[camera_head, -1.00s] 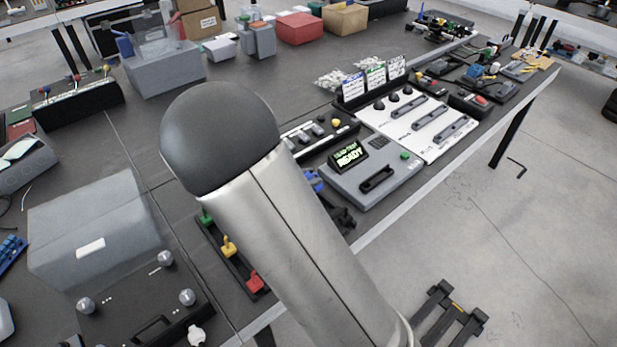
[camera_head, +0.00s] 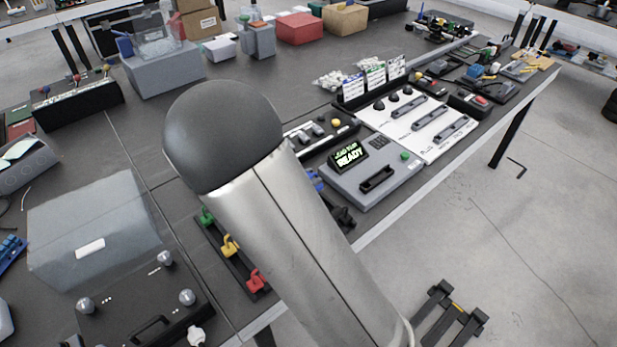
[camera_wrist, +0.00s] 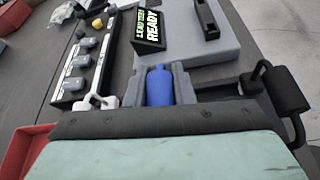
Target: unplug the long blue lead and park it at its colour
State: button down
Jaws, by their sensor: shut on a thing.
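A blue plug (camera_wrist: 159,87) stands between the two grey fingers of my gripper (camera_wrist: 158,88) in the wrist view. My gripper is shut on it. The plug is close to the near side of the grey tester box (camera_wrist: 220,42), whose screen reads READY; I cannot tell whether it is still in a socket. In the head view a bit of blue (camera_head: 315,181) shows beside my arm, next to the tester (camera_head: 368,182). A dark rack (camera_head: 238,262) holds green, yellow and red pieces; my arm hides ground beside it. The lead's length and any blue parking place are not clearly visible.
A strip with grey switches (camera_wrist: 83,62) lies left of the plug, with a white forked piece (camera_wrist: 96,102) near its end. A red tray edge (camera_wrist: 22,150) is at lower left. A grey box (camera_head: 95,228) and a black knobbed panel (camera_head: 150,300) stand left of the rack.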

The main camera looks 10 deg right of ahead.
jog(key=shift+f+b, duration=1.15)
jog(key=shift+f, duration=0.25)
jog(key=c, duration=1.2)
grip_release()
jog(key=shift+o, duration=0.2)
jog(key=shift+r, duration=0.1)
jog(key=v, duration=1.7)
jog(key=shift+s+a, duration=0.15)
jog(key=shift+r, duration=0.1)
jog(key=s+d+r+m+g+y+p, duration=0.2)
jog(key=s+d+m+g+y, duration=0.2)
jog(key=s+d+m+g, duration=0.5)
jog(key=s+d+r+m+t+y+p, duration=0.1)
jog(key=s+d+m+y, duration=0.3)
jog(key=s+m+y, duration=0.4)
jog(key=r+m+t, duration=0.1)
jog(key=m, duration=0.3)
jog(key=shift+s+r+t+p, duration=0.2)
jog(key=shift+s+t+p, duration=0.1)
jog(key=shift+p, duration=0.1)
